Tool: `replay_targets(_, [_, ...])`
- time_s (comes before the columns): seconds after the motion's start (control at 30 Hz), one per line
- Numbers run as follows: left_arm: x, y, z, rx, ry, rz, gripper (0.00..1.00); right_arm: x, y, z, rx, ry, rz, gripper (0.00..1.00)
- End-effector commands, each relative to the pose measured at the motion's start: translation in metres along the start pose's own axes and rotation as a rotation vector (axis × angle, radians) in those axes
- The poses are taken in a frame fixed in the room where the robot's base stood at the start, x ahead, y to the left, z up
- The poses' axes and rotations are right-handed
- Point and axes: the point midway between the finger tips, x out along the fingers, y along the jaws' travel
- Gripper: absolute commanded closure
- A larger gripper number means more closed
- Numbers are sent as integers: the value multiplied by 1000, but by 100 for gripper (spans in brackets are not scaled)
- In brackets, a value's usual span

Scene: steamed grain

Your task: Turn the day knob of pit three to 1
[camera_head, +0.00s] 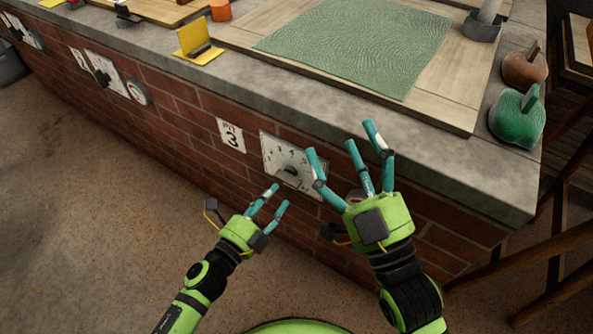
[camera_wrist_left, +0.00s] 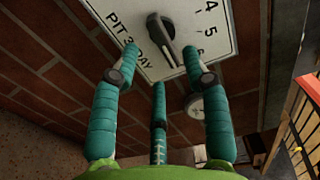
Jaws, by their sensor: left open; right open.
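The pit three day dial is a white plate (camera_head: 275,151) with black numbers on the brick wall, beside a sign with a 3 (camera_head: 230,135). Its dark elongated knob (camera_wrist_left: 161,38) shows in the left wrist view, with "PIT 3 DAY" and 4, 5 and 6 on the plate (camera_wrist_left: 219,30). I cannot tell which number it points at. My left gripper (camera_head: 279,196) is open just below the dial; its fingertips (camera_wrist_left: 160,56) are spread to either side of the knob's near end. Contact is unclear. My right gripper (camera_head: 342,146) is open and empty, right of the dial, covering part of its right side.
A round gauge (camera_wrist_left: 207,105) sits beside the dial. Another dial plate (camera_head: 105,73) and gauge (camera_head: 138,92) are farther left.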

Motion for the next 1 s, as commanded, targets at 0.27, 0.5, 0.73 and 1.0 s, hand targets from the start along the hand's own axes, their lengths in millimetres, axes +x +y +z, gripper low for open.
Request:
replay_targets(0.27, [40, 0, 0, -1, -1, -2, 54, -5, -9, -36, 3, 196, -21, 18])
replay_targets(0.5, [64, 1, 0, -2, -2, 0, 54, -14, -16, -65, 8, 349, -37, 18])
replay_targets(0.73, [68, 1, 0, -3, -1, 2, 54, -16, -17, -72, 9, 383, -41, 18])
replay_targets(1.0, [68, 1, 0, -3, -2, 2, 96, -16, -17, -72, 8, 382, -41, 18])
